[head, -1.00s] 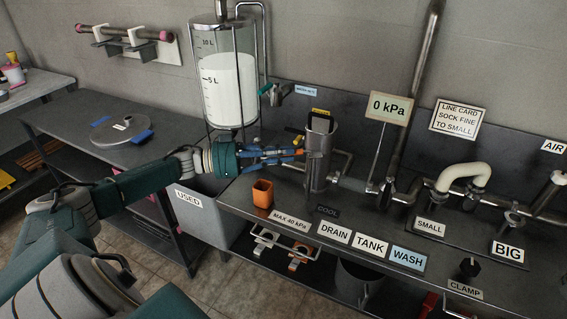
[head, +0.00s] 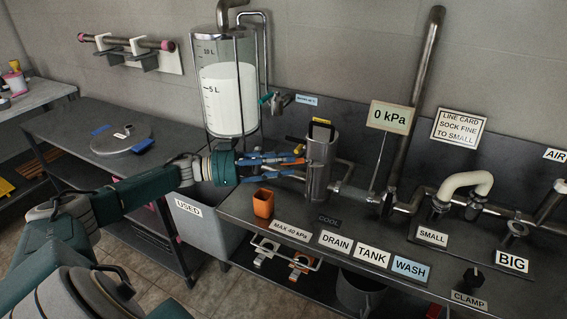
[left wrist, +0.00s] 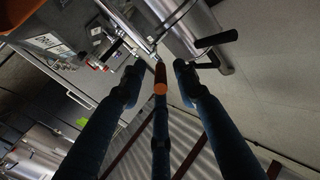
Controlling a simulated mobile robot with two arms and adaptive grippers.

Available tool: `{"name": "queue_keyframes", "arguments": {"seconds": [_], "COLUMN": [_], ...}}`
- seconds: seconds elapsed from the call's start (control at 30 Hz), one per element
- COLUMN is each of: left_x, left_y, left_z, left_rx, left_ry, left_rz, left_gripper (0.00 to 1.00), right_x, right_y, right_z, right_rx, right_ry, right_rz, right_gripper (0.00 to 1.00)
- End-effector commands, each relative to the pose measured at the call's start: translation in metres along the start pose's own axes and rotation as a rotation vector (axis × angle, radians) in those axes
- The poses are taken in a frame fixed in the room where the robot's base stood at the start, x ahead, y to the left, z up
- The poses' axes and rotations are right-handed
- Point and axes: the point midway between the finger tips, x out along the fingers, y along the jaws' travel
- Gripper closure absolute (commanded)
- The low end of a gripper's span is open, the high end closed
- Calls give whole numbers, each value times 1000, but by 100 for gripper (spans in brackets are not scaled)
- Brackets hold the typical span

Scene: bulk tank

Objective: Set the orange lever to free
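The orange lever (head: 299,149) shows as a small orange tip just left of the steel filter housing (head: 320,165), partly hidden by my fingers. My left gripper (head: 302,162) is level with it, its blue fingers spread and pointing right. In the left wrist view the orange end (left wrist: 160,80) lies in the middle, between the two outer fingers of my left gripper (left wrist: 160,78), with gaps on both sides. Whether the middle finger touches it I cannot tell. No "free" marking is readable. My right gripper is not in view.
A glass tank (head: 230,95) with white liquid stands behind my gripper. An orange cup (head: 263,203) stands on the bench below it. A gauge sign reading 0 kPa (head: 388,117) and pipes are to the right. A grey USED bin (head: 205,228) is at the bench's left end.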

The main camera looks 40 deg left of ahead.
Motion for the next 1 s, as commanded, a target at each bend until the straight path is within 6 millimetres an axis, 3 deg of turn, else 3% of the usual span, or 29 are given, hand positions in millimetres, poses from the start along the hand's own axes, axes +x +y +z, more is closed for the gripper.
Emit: {"name": "queue_keyframes", "arguments": {"seconds": [0.4,0.6,1.0], "left_x": [-79,-108,-118], "left_y": [0,-1,-1], "left_z": [3,2,1], "left_rx": [-2,-1,0], "left_ry": [-9,-7,-2], "left_rz": [-1,-2,-1], "left_gripper": [69,69,69], "right_x": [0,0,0], "right_y": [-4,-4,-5], "right_z": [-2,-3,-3], "right_rx": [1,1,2], "right_ry": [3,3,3], "right_rz": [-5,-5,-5], "right_gripper": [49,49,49]}}
